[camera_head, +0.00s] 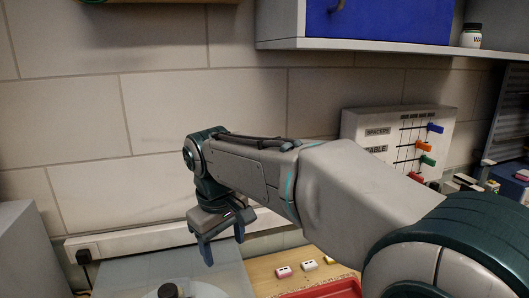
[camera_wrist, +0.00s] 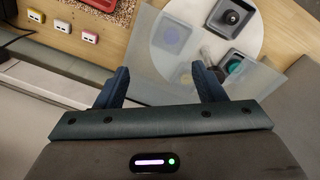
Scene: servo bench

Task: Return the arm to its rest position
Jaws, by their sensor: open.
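My gripper (camera_head: 224,247) hangs from my raised, bent arm in the head view, pointing down above the bench by the tiled wall. In the wrist view my gripper (camera_wrist: 160,86) shows two blue fingers set wide apart with nothing between them. Beyond them lies a clear sheet or panel (camera_wrist: 160,72) over the bench. My arm covers much of the right and middle of the head view, hiding part of the bench.
A white round plate (camera_wrist: 200,18) bears dark square parts. Several small coloured blocks (camera_wrist: 62,27) lie on the wooden bench beside a red tray (camera_head: 335,289). A blue-door cabinet (camera_head: 380,18) hangs above. Air left of my arm looks clear.

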